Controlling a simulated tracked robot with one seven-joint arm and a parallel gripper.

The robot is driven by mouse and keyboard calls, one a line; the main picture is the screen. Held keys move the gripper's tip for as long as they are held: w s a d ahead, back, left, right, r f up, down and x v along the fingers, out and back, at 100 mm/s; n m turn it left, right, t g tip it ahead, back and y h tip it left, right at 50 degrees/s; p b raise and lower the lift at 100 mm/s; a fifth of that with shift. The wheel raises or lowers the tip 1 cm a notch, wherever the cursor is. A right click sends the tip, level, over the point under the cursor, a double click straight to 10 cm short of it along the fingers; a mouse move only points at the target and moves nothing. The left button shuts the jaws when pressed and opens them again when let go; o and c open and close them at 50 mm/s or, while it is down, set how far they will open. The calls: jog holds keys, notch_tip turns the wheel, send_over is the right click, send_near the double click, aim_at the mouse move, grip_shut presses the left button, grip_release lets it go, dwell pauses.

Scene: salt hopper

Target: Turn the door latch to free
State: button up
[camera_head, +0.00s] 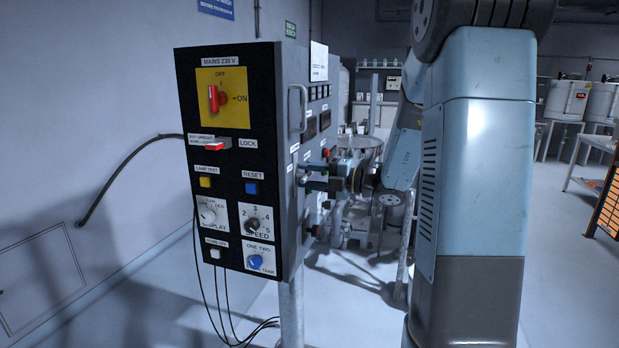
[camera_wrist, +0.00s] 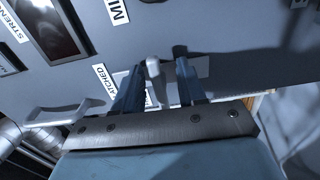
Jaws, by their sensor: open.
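The door latch (camera_wrist: 153,68) is a small pale lever on the grey door face, seen in the wrist view. A label reading "…ATCHED" (camera_wrist: 104,76) is beside it, partly cut off from sight. My gripper (camera_wrist: 161,74) is open, with one dark blue finger on each side of the lever. I cannot tell whether either finger touches it. In the head view my gripper (camera_head: 312,178) reaches the right side of the control cabinet (camera_head: 292,230) from the right; the latch itself cannot be made out there.
A bar handle (camera_wrist: 66,110) stands out from the door near my gripper; a handle also shows higher up in the head view (camera_head: 298,108). The cabinet's black front carries a red mains switch (camera_head: 214,98) and several knobs. Cables hang below it.

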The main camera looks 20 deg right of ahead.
jog(key=v, duration=1.3)
jog(key=shift+s+d, duration=0.2)
jog(key=shift+d, duration=0.05)
jog(key=shift+a, duration=0.1)
jog(key=s+a+f+n+g+h, duration=0.1)
jog(key=s+a+n+g+h, duration=0.4)
jog(key=s+a+n+g, duration=1.05)
jog(key=s+d+n+t+h, duration=0.1)
jog(key=s+n+t+h, duration=0.1)
jog(key=n, duration=0.7)
jog(key=s+d+r+n+t+h, duration=0.1)
jog(key=n+t+h, duration=0.3)
jog(key=n, duration=0.5)
jog(key=s+d+r+n+t+h, duration=0.1)
jog(key=s+d+n+t+h, duration=0.1)
jog(key=n, duration=0.8)
jog(key=shift+s+d+t+h, duration=0.25)
jog(key=shift+s+t+h, duration=0.15)
jog(key=shift+t+h, duration=0.65)
jog(key=shift+r+y, duration=0.1)
jog(key=shift+y, duration=0.15)
